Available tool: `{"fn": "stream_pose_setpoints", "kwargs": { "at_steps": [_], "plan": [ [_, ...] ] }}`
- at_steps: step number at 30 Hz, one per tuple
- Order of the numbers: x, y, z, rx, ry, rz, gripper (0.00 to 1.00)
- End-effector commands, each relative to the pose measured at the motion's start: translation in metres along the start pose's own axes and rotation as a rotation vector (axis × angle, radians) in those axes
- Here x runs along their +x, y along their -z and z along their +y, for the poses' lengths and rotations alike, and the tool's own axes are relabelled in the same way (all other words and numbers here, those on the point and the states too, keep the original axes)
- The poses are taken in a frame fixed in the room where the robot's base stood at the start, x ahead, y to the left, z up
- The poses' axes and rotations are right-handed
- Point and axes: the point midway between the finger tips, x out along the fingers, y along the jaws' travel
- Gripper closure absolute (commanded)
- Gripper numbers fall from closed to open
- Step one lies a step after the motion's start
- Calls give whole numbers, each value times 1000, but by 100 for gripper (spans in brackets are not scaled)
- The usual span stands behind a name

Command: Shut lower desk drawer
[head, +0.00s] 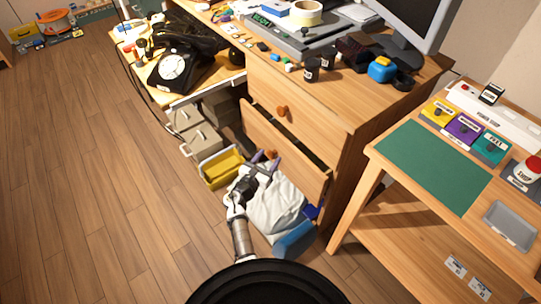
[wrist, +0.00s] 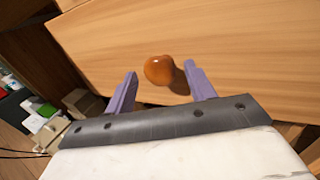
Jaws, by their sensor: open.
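The lower desk drawer (head: 300,167) is pulled partly out, with a dark gap behind its wooden front in the head view. Its round orange-brown knob (head: 271,154) also shows in the wrist view (wrist: 158,69), with the plain drawer front (wrist: 240,50) behind it. My gripper (head: 266,160) is in front of the drawer front at the knob. In the wrist view its two purple fingers (wrist: 161,71) are spread, one on each side of the knob, with space between them and it. Whether the fingertips touch the drawer front is hard to tell.
The upper drawer (head: 300,95) looks closed above. A yellow bin (head: 222,170) and grey boxes (head: 195,135) stand on the floor left of my gripper. A side table with a green mat (head: 440,165) stands at right. Open wooden floor (head: 90,170) lies at left.

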Motion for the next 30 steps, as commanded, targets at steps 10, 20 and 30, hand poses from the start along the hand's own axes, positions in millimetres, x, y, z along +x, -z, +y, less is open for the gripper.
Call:
{"fn": "stream_pose_setpoints", "kwargs": {
  "at_steps": [10,20,30],
  "plan": [
    [0,0,0,0,0,0,60],
    [0,0,0,0,-1,0,100],
    [29,2,-11,2,3,-1,100]
  ]
}}
